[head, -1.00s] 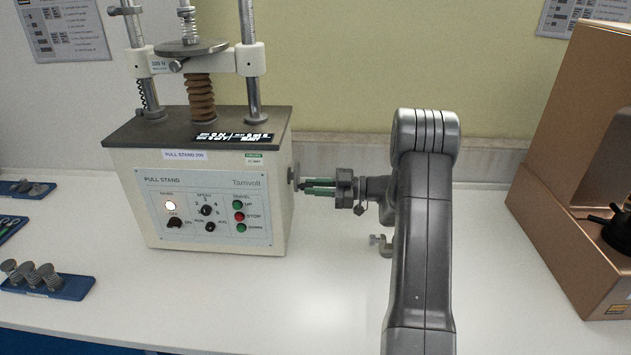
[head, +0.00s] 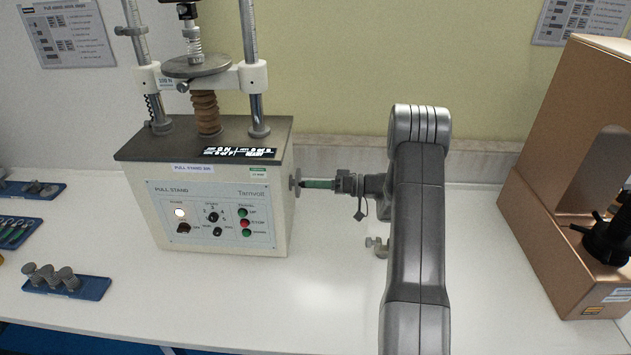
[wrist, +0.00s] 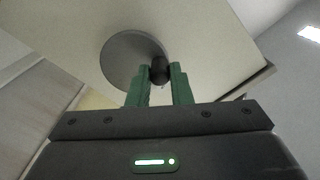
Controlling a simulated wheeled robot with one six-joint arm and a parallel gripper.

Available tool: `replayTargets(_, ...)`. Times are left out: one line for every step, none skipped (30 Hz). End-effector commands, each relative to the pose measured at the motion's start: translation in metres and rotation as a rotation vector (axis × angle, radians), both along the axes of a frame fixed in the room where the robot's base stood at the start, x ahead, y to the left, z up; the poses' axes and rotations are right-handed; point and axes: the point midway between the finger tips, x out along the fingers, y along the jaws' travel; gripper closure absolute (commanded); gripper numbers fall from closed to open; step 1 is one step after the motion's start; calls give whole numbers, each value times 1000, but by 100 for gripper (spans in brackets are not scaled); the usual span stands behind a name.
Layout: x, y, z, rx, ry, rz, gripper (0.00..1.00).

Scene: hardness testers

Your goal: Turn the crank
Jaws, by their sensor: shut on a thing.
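The pull stand (head: 215,205) is a cream box with a dark top, at the left of centre in the head view. Its crank is a grey disc (head: 295,183) on the right side wall, edge-on there. In the wrist view the disc (wrist: 128,60) faces me, with a dark knob (wrist: 159,70) near its right edge. My gripper (head: 306,183) reaches in from the right; its green fingers also show in the wrist view (wrist: 160,78), one on each side of the knob. They are shut on the knob. The knob is hidden in the head view.
A copper-coloured tester housing (head: 560,200) stands at the right. Blue trays with small grey parts (head: 95,288) lie at the left. A small metal clamp (head: 377,247) sits below my arm.

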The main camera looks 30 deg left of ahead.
Motion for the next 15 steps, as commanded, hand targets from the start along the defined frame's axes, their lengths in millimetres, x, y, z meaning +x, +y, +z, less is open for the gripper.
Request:
replayTargets(1, 0, 6, -21, 38, -2, 100)
replayTargets(2, 1, 6, -34, 62, -2, 100)
replayTargets(3, 1, 8, -52, 96, -2, 100)
replayTargets(3, 1, 8, -66, 120, -2, 100)
replayTargets(4, 2, 9, -79, 145, -2, 100)
replayTargets(5, 2, 10, -97, 178, -2, 100)
replayTargets(6, 2, 11, -111, 202, -2, 100)
replayTargets(6, 3, 11, -125, 228, -2, 100)
replayTargets(7, 3, 12, -143, 261, -2, 100)
replayTargets(8, 4, 12, -157, 286, -2, 100)
replayTargets(8, 4, 13, -170, 310, -2, 100)
replayTargets(9, 5, 14, -188, 344, -2, 100)
replayTargets(10, 5, 14, -202, 368, -2, 100)
replayTargets(11, 5, 14, -216, 394, -2, 100)
replayTargets(12, 6, 15, -234, 427, -2, 100)
